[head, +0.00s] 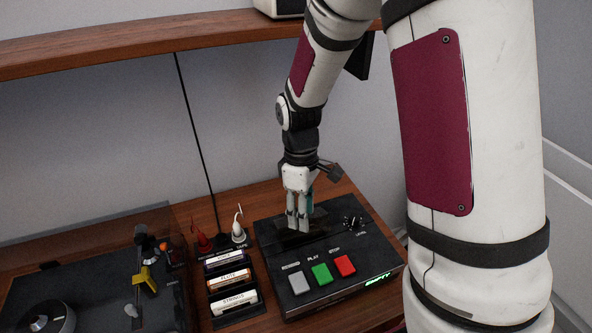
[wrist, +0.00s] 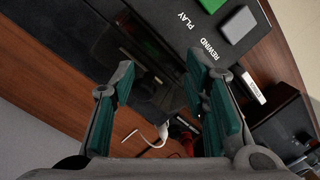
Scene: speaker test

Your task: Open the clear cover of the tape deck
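The black tape deck (head: 336,255) sits on the wooden table, with grey, green and red buttons and a green display that appears to read EMPTY. Its clear cover is hard to make out; a dark, glossy area (head: 287,241) shows at the deck's left rear, under my gripper. My gripper (head: 298,225) points down over that area. In the wrist view, my gripper (wrist: 161,68) has its two green-padded fingers apart with nothing clearly held between them. The deck (wrist: 165,35) lies beyond the fingertips. I cannot tell whether a finger touches the cover.
A rack of labelled tapes (head: 230,279) stands left of the deck. A red plug (head: 203,243) and a white plug (head: 239,233) stand behind it. A dark-covered machine (head: 100,275) fills the left. A wooden shelf (head: 160,46) runs above.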

